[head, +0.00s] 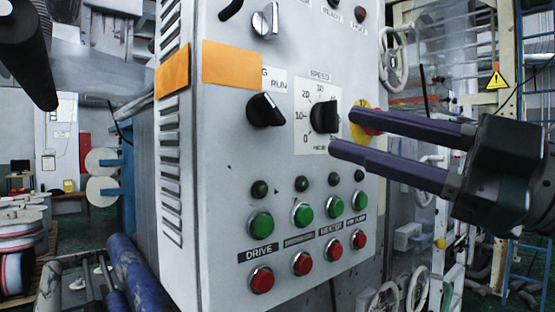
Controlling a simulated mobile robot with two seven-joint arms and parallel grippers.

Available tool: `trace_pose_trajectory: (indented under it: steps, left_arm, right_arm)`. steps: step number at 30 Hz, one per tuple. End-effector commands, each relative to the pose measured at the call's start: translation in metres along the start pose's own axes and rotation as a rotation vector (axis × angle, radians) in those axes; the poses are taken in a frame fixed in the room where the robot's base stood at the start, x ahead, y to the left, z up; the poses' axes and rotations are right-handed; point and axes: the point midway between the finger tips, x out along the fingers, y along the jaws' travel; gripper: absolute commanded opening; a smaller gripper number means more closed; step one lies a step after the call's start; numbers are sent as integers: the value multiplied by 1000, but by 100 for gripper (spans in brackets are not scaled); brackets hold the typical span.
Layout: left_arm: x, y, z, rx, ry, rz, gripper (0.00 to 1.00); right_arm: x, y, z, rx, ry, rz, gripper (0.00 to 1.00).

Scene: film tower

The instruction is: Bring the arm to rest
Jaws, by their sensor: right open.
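My right gripper (340,132) comes in from the right in the head view. Its two long purple-grey fingers are parted, with nothing between them. The fingertips are in front of the right part of the grey control panel (230,150), just right of the black speed knob (324,117). The upper finger overlaps a yellow and red emergency button (362,116) and hides part of it. I cannot tell whether the fingers touch the panel. My left gripper is not in view.
The panel carries a run knob (265,110), green buttons (262,225) and red buttons (262,280). Handwheels (393,60) and machine frames stand behind at the right. Blue rollers (135,275) lie at the lower left. White reels (18,225) stand at the far left.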

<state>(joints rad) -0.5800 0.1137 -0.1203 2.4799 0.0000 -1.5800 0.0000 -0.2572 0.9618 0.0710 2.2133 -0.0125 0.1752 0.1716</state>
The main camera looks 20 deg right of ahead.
Motion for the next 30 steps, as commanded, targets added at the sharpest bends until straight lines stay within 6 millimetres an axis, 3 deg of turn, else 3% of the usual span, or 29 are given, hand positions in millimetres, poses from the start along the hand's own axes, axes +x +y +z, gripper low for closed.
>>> trace_pose_trajectory:
  steps: [21, 23, 26, 30]
  left_arm:
    - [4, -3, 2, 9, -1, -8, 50]
    - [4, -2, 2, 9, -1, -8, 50]
    - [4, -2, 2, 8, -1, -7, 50]
    - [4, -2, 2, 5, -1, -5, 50]
  right_arm:
    - [-8, -1, 4, 10, -21, 7, 42]
    - [-10, -5, 15, 36, -74, 26, 42]
    - [-21, -19, 50, 121, -254, 78, 42]
    - [-64, -72, 112, 316, -650, 126, 42]
